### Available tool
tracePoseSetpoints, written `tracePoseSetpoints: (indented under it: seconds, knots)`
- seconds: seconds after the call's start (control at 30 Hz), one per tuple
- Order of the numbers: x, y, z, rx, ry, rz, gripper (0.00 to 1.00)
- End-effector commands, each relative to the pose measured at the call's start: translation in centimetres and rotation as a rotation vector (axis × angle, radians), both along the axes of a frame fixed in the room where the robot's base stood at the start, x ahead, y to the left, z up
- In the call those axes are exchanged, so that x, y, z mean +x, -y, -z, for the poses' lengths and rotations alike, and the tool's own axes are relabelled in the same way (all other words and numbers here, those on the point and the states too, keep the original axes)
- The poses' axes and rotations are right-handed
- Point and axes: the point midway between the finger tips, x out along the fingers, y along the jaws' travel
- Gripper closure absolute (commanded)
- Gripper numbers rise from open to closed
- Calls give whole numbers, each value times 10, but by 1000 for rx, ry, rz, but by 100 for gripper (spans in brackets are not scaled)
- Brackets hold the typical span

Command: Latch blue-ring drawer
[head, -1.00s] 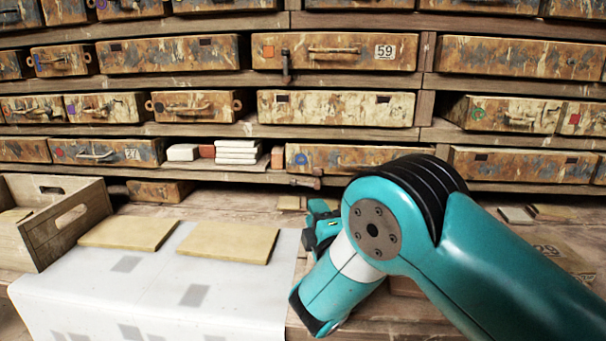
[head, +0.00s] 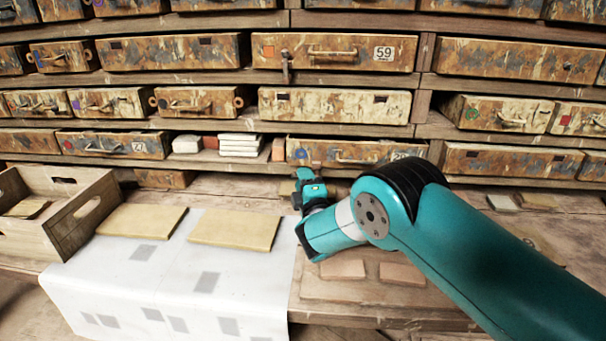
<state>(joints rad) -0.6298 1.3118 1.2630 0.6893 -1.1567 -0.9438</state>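The blue-ring drawer (head: 365,153) is a worn, rust-mottled drawer front on the lowest shelf row, right of centre in the head view. It has a round blue mark at its left end, a bar handle, and a number label partly hidden at its right. A small rusty latch piece (head: 316,166) shows at its lower left edge, partly hidden by my gripper. My gripper (head: 309,174) is just in front of the drawer's lower left part. I cannot tell whether it touches the latch, and its fingers are too small and hidden to read.
Similar drawers fill the shelves above and beside. White blocks (head: 240,144) sit in the open slot left of the drawer. A wooden crate (head: 84,212), two tan tiles (head: 234,230) and a white sheet (head: 155,290) occupy the bench's left. Reddish slabs (head: 343,269) lie below my arm.

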Motion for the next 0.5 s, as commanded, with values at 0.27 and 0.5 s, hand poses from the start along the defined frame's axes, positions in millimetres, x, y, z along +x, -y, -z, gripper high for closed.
tracePoseSetpoints:
  seconds: [0.27, 0.5]
  knots:
    - [7, -3, -2, -2, 1, -3, 64]
    - [6, -3, -2, -2, 1, -3, 85]
